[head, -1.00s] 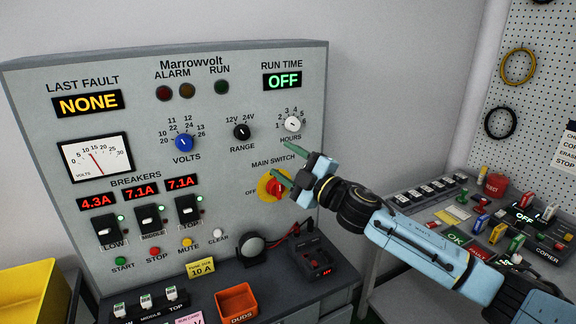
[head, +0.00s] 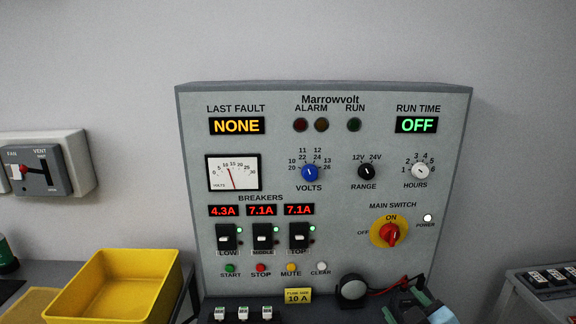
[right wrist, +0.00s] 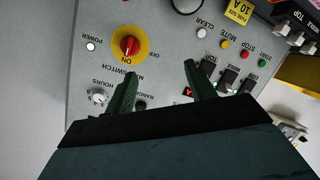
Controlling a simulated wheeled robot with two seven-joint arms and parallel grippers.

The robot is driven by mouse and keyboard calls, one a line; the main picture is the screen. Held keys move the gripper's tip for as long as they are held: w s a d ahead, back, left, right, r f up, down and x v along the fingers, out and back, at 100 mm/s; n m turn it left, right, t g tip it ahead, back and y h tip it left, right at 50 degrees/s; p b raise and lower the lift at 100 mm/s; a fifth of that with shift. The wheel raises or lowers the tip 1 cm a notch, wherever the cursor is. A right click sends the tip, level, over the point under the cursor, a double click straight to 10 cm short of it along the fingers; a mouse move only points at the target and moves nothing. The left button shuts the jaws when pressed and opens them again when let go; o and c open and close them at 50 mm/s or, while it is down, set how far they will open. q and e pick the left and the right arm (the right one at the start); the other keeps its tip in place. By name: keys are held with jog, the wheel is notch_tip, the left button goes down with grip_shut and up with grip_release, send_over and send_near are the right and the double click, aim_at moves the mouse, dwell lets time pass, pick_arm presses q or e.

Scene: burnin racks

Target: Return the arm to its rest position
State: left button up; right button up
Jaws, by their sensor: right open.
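My right gripper (head: 408,308) shows only in part at the bottom of the head view, low and in front of the panel. In the right wrist view its two green fingers (right wrist: 160,85) are spread apart with nothing between them. The grey Marrowvolt panel (head: 290,150) stands upright ahead. Its red main switch knob (head: 390,234) on a yellow disc appears turned toward ON, and the white power lamp (head: 428,217) beside it looks lit. The main switch also shows in the right wrist view (right wrist: 130,45), apart from the fingers. My left gripper is not in view.
A yellow bin (head: 112,290) stands at the lower left. A grey FAN/VENT box (head: 75,165) is on the wall at left. A black round part (head: 352,288) with red wires sits at the panel's foot. Another bench (head: 545,290) is at the right edge.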

jog(key=s+a+f+m+g, duration=0.1)
jog(key=s+f+m+g, duration=0.35)
jog(key=s, duration=0.95)
jog(key=s+a+f+m+g, duration=0.1)
jog(key=s+f+g, duration=0.65)
jog(key=s, duration=0.65)
notch_tip(320, 180, down, 27)
jog(key=s+b, duration=0.1)
jog(key=b, duration=0.3)
jog(key=s+d+f+g+b, duration=0.1)
jog(key=s+f+b, duration=0.1)
jog(key=s+f, duration=0.6)
jog(key=s+d+f+b, duration=0.1)
jog(key=s+d+f, duration=0.1)
jog(key=s+f, duration=0.7)
notch_tip(320, 180, down, 4)
jog(key=shift+s+r+n+g+h+b, duration=0.1)
jog(key=shift+s+n+g+h+b, duration=0.1)
jog(key=shift+n+g+h+b, duration=0.15)
